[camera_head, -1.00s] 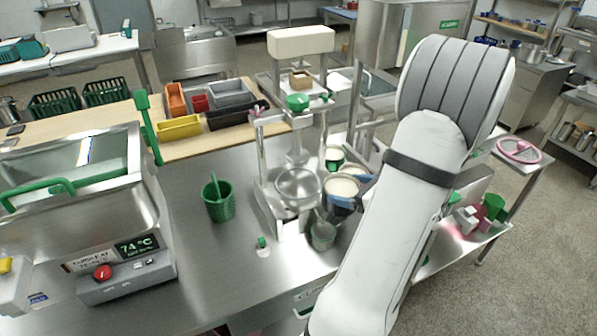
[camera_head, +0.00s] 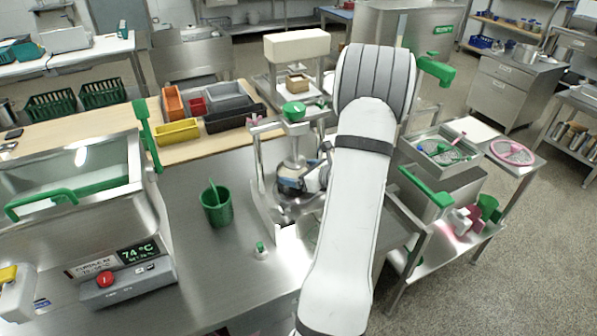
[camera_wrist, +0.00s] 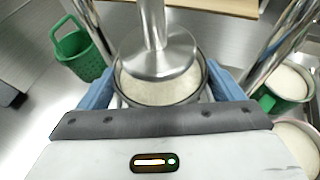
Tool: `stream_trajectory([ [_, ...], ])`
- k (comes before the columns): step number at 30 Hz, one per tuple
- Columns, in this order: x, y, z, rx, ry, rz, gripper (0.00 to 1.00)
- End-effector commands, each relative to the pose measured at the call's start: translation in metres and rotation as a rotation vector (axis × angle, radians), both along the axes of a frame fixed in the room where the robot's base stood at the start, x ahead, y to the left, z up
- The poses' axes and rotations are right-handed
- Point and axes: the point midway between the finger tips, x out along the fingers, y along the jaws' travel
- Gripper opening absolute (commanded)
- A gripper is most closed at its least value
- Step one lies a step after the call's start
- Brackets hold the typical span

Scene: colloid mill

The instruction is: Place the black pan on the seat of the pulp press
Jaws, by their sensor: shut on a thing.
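The black pan (camera_wrist: 160,98), with a dark rim and pale pulp inside, sits between my gripper's blue fingers in the wrist view. My gripper (camera_head: 300,182) is shut on the pan and holds it at the pulp press (camera_head: 297,48). The press's round steel plate and ram (camera_wrist: 157,52) are above the pan and cover part of its pulp. The seat of the press lies under the pan and is mostly hidden. I cannot tell whether the pan touches the seat.
A green basket (camera_head: 217,206) stands left of the press. Other pulp-filled containers (camera_wrist: 291,82) stand to the right in the wrist view, close to my right finger. A steel press post (camera_wrist: 290,42) rises there too. A small green-capped item (camera_head: 261,250) is in front.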

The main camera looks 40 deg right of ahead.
Motion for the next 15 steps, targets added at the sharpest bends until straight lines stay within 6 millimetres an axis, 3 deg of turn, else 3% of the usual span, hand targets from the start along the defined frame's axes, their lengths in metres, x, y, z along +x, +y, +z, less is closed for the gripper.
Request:
stream_trajectory([
  [13,-0.0003,-0.0012,-0.0063,-0.003,-0.005,-0.001,0.49],
  [14,-0.0005,-0.0011,-0.0065,-0.002,-0.002,-0.001,0.88],
  [15,-0.0005,-0.0011,-0.0055,-0.002,-0.002,-0.001,0.91],
])
